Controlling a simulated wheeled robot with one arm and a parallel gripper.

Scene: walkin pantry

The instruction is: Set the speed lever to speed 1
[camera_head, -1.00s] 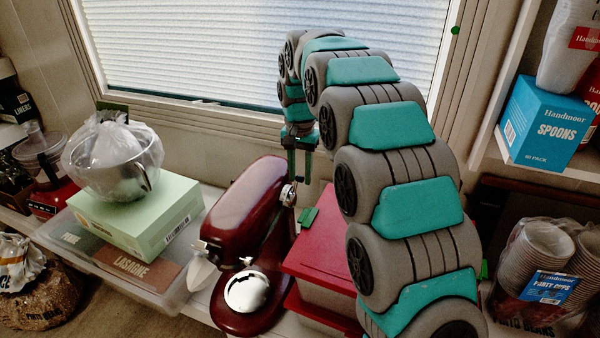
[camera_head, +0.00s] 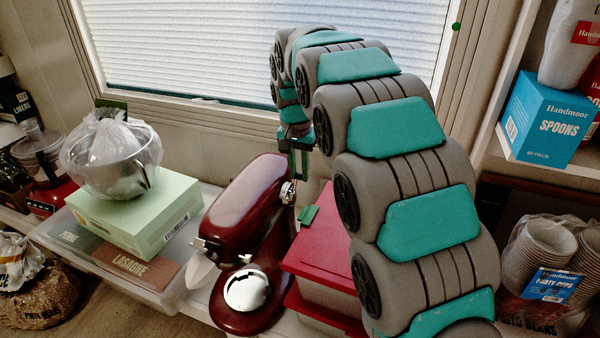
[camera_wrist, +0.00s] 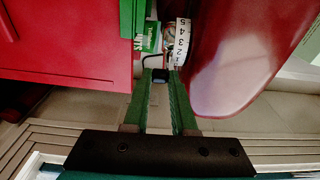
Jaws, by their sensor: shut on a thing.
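The dark red stand mixer (camera_head: 247,205) stands on the counter below the window. In the wrist view its glossy red body (camera_wrist: 237,50) is at the right. A white, numbered speed scale (camera_wrist: 182,42) shows on its side. The speed lever's small dark knob (camera_wrist: 160,75) is at the tips of my green fingers, near the low-number end of the scale. My gripper (camera_wrist: 161,82) is shut on this knob. In the head view my gripper (camera_head: 294,175) reaches down beside the mixer, and the lever is too small to make out.
Red-lidded boxes (camera_head: 325,250) stand close to the mixer's right; a red lid (camera_wrist: 70,45) fills the left of the wrist view. A pale green box (camera_head: 135,220) carries a bagged metal bowl (camera_head: 112,160) at left. Wrapped paper cups (camera_head: 540,262) stand at far right.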

